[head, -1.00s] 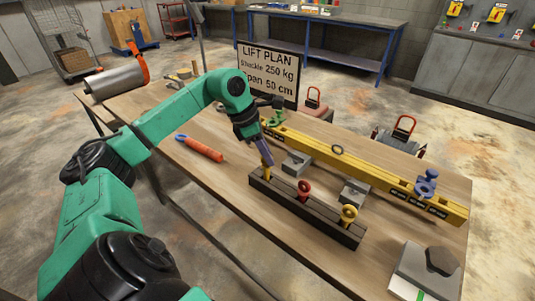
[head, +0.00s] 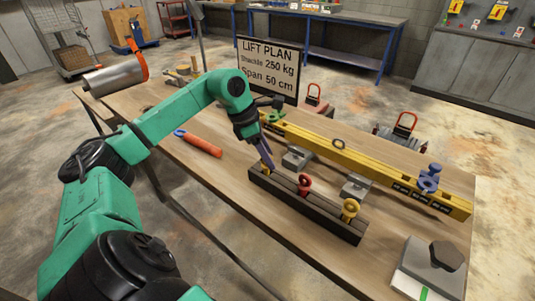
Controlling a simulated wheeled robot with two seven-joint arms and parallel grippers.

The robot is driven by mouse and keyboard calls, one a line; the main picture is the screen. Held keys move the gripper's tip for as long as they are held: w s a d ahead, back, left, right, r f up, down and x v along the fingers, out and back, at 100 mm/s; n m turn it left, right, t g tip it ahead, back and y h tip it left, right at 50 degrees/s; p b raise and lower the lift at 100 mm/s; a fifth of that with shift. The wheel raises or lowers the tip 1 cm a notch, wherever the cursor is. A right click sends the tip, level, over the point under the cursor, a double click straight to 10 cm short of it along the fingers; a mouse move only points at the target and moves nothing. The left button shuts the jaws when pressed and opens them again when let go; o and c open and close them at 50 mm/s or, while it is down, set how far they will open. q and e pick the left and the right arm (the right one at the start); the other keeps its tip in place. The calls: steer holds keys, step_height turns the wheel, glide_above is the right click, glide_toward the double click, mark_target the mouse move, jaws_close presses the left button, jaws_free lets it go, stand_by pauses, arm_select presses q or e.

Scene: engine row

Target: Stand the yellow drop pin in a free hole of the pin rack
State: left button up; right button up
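The pin rack (head: 305,212) is a long dark block on the wooden table. A red ring-headed pin (head: 304,185) stands near its middle and a yellow ring-headed pin (head: 350,210) near its right end. My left gripper (head: 266,163) points down at the rack's left end, shut on the yellow drop pin (head: 264,167). Only a small part of this pin shows; the fingers hide the rest. Its lower end is at the rack's top, but I cannot tell how deep it sits in a hole. My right gripper is not in view.
A yellow lifting beam (head: 375,165) with a blue shackle (head: 429,180) lies behind the rack on grey blocks. An orange-handled tool (head: 202,145) lies left. A grey plate with a dark knob (head: 445,257) is at front right. The lift plan sign (head: 267,70) stands behind.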

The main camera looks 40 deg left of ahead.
arm_select(q)
steer(key=shift+s+a+r, duration=0.1)
steer(key=shift+a+r, duration=0.05)
steer(key=shift+r, duration=0.2)
steer(key=p+v, duration=0.2)
steer(key=v, duration=1.2)
